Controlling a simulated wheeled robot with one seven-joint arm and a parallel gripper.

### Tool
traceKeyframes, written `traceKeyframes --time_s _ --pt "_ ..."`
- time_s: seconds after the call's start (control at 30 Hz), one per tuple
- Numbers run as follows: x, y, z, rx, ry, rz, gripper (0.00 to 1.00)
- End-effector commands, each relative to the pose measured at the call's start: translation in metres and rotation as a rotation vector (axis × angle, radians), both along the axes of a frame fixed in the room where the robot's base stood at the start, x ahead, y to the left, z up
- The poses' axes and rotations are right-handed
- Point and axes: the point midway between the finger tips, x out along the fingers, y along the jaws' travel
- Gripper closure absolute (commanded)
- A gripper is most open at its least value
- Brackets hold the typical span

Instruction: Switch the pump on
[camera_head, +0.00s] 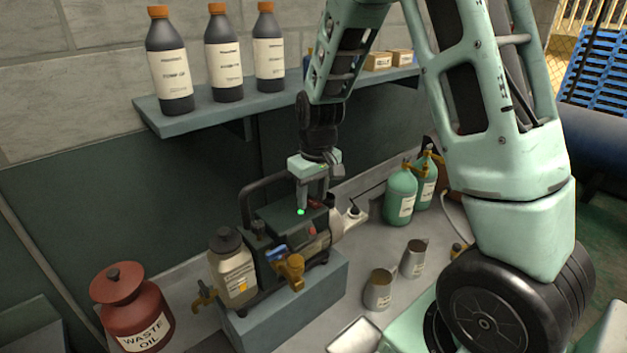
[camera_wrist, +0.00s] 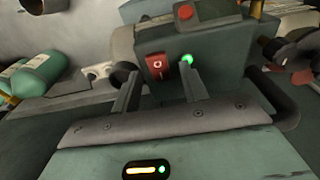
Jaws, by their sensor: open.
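The pump (camera_head: 282,222) is a dark machine with a carry handle, standing on a grey-blue block. My gripper (camera_head: 312,206) is over its top, pointing down. In the wrist view my gripper (camera_wrist: 160,84) has two thin fingers spread apart with nothing between them. The red rocker switch (camera_wrist: 155,66) with white marks sits on the pump's dark box, just beyond the fingers. A green light (camera_wrist: 187,59) glows beside the switch, near the right fingertip; it also shows in the head view (camera_head: 301,212). I cannot tell whether a finger touches the switch, or its tilt.
A red waste oil can (camera_head: 132,310) stands at left. An off-white bottle (camera_head: 234,270) is at the pump's near end. Green cylinders (camera_head: 401,195) and metal cups (camera_head: 379,290) stand to the right. A shelf (camera_head: 200,119) with dark bottles is on the wall behind.

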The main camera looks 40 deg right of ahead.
Motion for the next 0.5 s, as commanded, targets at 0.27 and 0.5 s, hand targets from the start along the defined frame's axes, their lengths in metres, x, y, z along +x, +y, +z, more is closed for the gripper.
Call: traceKeyframes --time_s 0.27,0.5 --pt "-0.002 0.000 0.037 -0.001 -0.008 0.001 0.56" --pt "-0.008 0.000 0.094 -0.001 -0.010 0.001 0.56"
